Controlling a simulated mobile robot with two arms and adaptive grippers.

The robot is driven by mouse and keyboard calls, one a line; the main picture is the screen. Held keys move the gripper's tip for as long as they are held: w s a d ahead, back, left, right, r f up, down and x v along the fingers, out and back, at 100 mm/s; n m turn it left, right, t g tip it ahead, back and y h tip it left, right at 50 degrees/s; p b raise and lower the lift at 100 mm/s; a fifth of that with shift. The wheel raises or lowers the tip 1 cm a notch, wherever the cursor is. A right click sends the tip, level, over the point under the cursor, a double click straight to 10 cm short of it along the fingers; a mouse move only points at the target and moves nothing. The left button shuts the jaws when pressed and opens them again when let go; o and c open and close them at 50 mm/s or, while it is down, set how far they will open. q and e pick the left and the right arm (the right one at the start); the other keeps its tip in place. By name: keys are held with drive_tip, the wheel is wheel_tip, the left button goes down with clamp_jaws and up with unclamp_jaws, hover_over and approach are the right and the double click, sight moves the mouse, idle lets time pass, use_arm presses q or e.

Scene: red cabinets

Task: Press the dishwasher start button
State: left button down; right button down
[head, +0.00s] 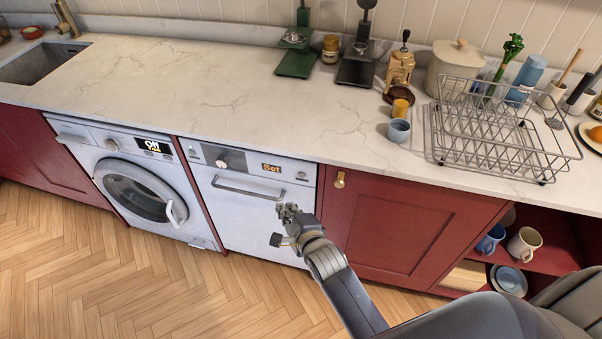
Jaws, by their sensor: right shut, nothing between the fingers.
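The white dishwasher (241,210) stands under the counter, between the washing machine and a red cabinet door. Its top panel carries a dial (235,160) at the left, a display reading "Set" (271,168) and a small round button (301,175) at the right end. A bar handle (247,190) runs below the panel, and the door is closed. My right gripper (282,225) is shut and empty, in front of the right part of the dishwasher door and below the button in the picture. Its gap to the door is hard to tell. My left gripper is out of view.
A wire dish rack (490,135), cups and jars occupy the counter's right side. An open shelf (545,258) with mugs is at right. The wooden floor (150,275) in front is clear.

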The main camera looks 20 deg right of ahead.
sight(302, 175)
drive_tip(key=w+d+b, duration=0.2)
drive_tip(key=w+d, duration=0.3)
drive_tip(key=w, duration=0.2)
drive_tip(key=shift+w, duration=0.15)
idle(0.4)
drive_tip(key=shift+w, duration=0.15)
idle(1.3)
drive_tip(key=shift+w+d, duration=0.2)
